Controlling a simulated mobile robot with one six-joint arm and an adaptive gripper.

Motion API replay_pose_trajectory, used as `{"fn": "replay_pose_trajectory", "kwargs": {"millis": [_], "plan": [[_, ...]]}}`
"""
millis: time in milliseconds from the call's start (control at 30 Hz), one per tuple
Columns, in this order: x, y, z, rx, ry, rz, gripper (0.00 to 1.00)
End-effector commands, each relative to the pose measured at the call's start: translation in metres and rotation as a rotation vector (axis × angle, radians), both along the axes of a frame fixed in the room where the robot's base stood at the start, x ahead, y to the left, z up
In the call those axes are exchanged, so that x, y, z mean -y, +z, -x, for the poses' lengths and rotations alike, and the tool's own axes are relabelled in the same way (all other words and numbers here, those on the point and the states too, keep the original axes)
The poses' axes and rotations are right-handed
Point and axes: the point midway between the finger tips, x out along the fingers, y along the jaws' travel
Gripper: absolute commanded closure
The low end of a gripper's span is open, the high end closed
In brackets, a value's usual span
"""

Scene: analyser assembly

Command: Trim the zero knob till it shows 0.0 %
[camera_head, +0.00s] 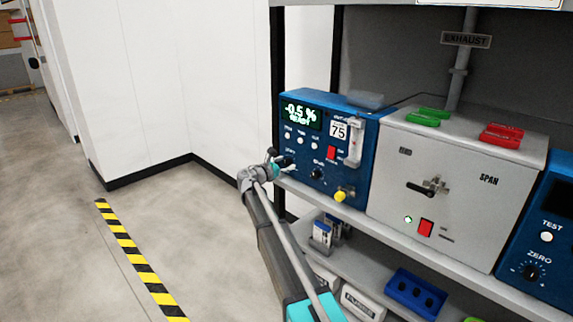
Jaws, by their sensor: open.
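The blue analyser (373,150) stands at the left end of the shelf. Its green display (300,114) reads -0.5 % with READY below. My gripper (281,163) is at the lower left of its front panel, over the spot under a small, blurred label. It hides what is there, so I cannot tell whether it touches a knob. The gripper is open. A dark knob (317,173) shows just right of it, its label too small to read surely. Another blue unit (560,215) at the right edge has a knob marked ZERO (532,272), away from my gripper.
A grey SPAN box (470,190) with a black lever stands between the blue units. The analyser also has a red switch (331,153), a flow tube (355,142) and a yellow knob (340,196). A lower shelf holds a blue tray (416,292). Floor at left is clear.

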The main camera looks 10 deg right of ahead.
Motion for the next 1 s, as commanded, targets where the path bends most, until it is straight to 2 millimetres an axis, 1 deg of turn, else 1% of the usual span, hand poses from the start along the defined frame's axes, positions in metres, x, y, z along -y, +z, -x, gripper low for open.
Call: {"fn": "replay_pose_trajectory", "kwargs": {"millis": [33,67,100,167,200,367,400,433,467,533,767,1000], "plan": [[-0.0002,0.0000,0.0001,0.000,0.000,0.000,0.26],[-0.0002,0.0000,0.0000,0.000,0.000,0.000,0.32],[-0.0003,0.0000,0.0001,0.000,0.000,0.000,0.39],[-0.0004,0.0000,0.0002,0.000,0.000,0.000,0.51],[-0.0004,0.0000,0.0002,0.000,0.000,0.000,0.58],[-0.0006,0.0001,0.0000,0.000,0.001,0.000,0.88],[-0.0007,0.0001,-0.0001,0.000,0.001,0.000,0.95],[-0.0008,0.0001,-0.0002,0.000,0.001,0.000,1.00],[0.0072,0.0001,0.0005,0.000,-0.002,0.000,1.00],[0.0023,0.0002,-0.0004,0.001,0.000,0.001,1.00],[0.0000,0.0002,-0.0007,0.022,0.000,-0.015,1.00],[-0.0011,0.0003,-0.0009,0.101,0.002,-0.072,1.00]]}}
